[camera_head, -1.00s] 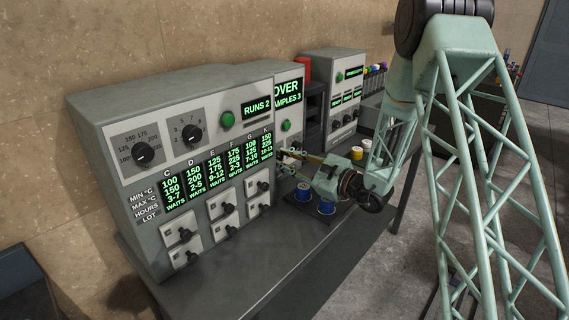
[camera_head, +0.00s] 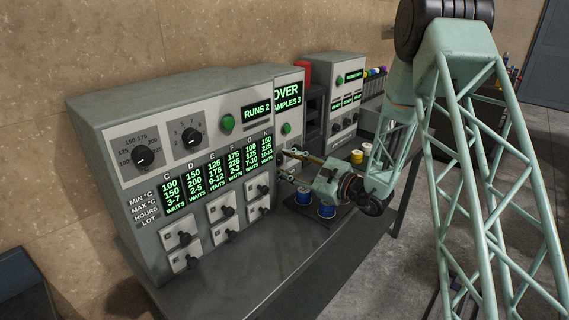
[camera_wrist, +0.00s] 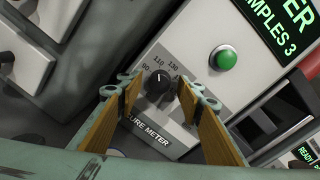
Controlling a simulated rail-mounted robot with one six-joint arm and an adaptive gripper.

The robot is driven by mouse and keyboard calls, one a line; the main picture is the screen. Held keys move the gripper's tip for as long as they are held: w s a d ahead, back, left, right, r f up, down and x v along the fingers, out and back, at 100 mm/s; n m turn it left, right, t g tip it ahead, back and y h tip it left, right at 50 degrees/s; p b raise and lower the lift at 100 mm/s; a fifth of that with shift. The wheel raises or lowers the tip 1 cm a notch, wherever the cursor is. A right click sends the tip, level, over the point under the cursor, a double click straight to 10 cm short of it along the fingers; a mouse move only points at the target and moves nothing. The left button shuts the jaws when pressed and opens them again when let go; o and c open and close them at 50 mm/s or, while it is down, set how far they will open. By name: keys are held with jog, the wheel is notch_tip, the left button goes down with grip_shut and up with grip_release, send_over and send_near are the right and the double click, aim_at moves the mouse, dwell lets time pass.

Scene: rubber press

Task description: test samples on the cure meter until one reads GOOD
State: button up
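The cure meter (camera_head: 289,95) is the grey box in the middle. Its display (camera_head: 288,97) reads "OVER" and "SAMPLES 3", partly cut off in both views. In the wrist view its black dial (camera_wrist: 158,83) with marks such as 90, 110 and 130 lies between my fingers, and its green button (camera_wrist: 223,58) is up and right. My gripper (camera_head: 284,165) is open in front of the meter, its wood-coloured fingers apart on either side of the dial. I cannot tell whether they touch anything.
At left, a large oven panel (camera_head: 170,120) shows "RUNS 2" and columns C to K, with black knobs below. Another grey machine (camera_head: 340,95) stands behind. Yellow and white spools (camera_head: 357,156) stand farther right. The table front (camera_head: 240,270) is clear.

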jog(key=shift+d, duration=0.1)
jog(key=v, duration=1.2)
jog(key=shift+c, duration=0.7)
jog(key=shift+w, duration=0.1)
jog(key=c, duration=0.5)
jog(key=shift+d+r+m+p, duration=0.15)
jog(key=shift+r+m+p, duration=0.15)
jog(key=shift+r, duration=0.15)
grip_shut()
jog(key=w+d+r+m+p, duration=0.2)
jog(key=d+r+m+p, duration=0.2)
jog(key=r+m, duration=0.2)
jog(key=shift+d+r+m+t+p, duration=0.3)
jog(key=shift+r+t+p, duration=0.1)
jog(key=shift+r, duration=0.7)
jog(key=shift+w, duration=0.1)
